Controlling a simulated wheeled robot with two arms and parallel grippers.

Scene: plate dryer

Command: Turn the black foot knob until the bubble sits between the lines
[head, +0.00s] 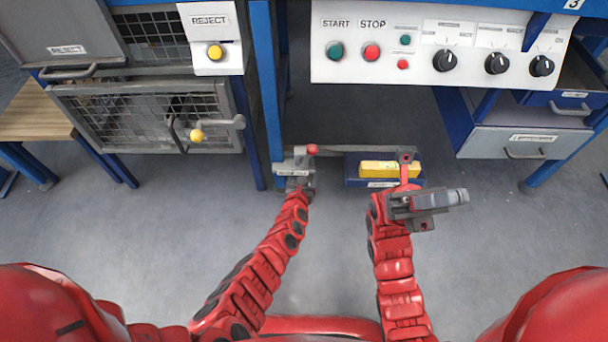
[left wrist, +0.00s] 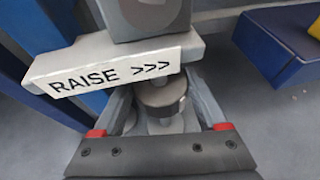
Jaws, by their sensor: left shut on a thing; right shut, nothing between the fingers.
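The black foot knob (left wrist: 160,96) is a dark, short cylinder on a threaded stem below the white "RAISE >>>" plate (left wrist: 115,68). My left gripper (left wrist: 163,108) is shut on the knob, one finger on each side. In the head view, my left gripper (head: 298,184) is low at the foot of the blue frame, and the knob is hidden there. A yellow block, seemingly the level (head: 385,167), lies in a blue tray (head: 352,172); its bubble and lines are too small to make out. My right gripper (head: 455,198) is shut and empty, in front of the tray and to its right.
A grey bar (head: 350,149) with a red knob (head: 312,149) at its left runs behind the tray. A blue post (head: 268,100) rises beside my left gripper. A mesh reject cage (head: 150,115) stands left, a control panel (head: 390,68) above. The front floor is clear.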

